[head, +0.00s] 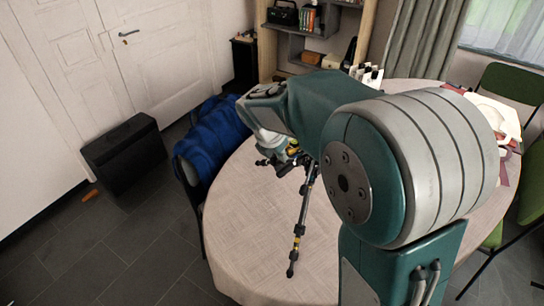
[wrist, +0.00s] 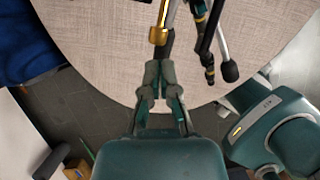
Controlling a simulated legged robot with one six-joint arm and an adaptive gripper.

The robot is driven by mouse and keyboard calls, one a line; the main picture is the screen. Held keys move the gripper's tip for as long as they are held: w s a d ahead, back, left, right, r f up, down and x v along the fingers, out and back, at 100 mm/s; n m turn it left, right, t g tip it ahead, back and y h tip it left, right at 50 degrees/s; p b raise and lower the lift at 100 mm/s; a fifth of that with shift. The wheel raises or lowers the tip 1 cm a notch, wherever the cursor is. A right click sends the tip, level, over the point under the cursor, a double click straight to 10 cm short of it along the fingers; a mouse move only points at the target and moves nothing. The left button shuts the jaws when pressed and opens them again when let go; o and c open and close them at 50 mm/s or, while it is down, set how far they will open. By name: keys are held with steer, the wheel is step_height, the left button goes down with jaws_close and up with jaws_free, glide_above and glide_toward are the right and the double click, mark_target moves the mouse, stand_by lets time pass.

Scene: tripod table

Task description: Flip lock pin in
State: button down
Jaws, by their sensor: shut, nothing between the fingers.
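A black tripod (head: 300,220) with gold bands lies or stands on the round table; my arm hides part of it in the head view. One leg reaches toward the table's near edge. In the wrist view, tripod parts (wrist: 208,40) show at the top: a gold collar (wrist: 158,35), dark tubes and a black knob (wrist: 229,71). I cannot make out the lock pin. My gripper (wrist: 159,70) is shut and empty, its fingertips close below the gold collar in the picture. I cannot tell whether they touch the tripod.
The table (head: 240,220) has a pale cloth, bare at its front left. A blue-covered chair (head: 210,138) stands at its left edge. White items (head: 497,115) lie at the right. A black box (head: 125,155) stands on the tiled floor.

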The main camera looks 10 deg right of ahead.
steer(key=shift+w+d, duration=0.25)
steer(key=shift+w, duration=0.05)
steer(key=shift+w+d+r, duration=0.1)
steer(key=shift+w+d, duration=0.1)
steer(key=shift+d, duration=0.25)
steer(key=shift+w+d, duration=0.2)
steer(key=shift+d, duration=0.25)
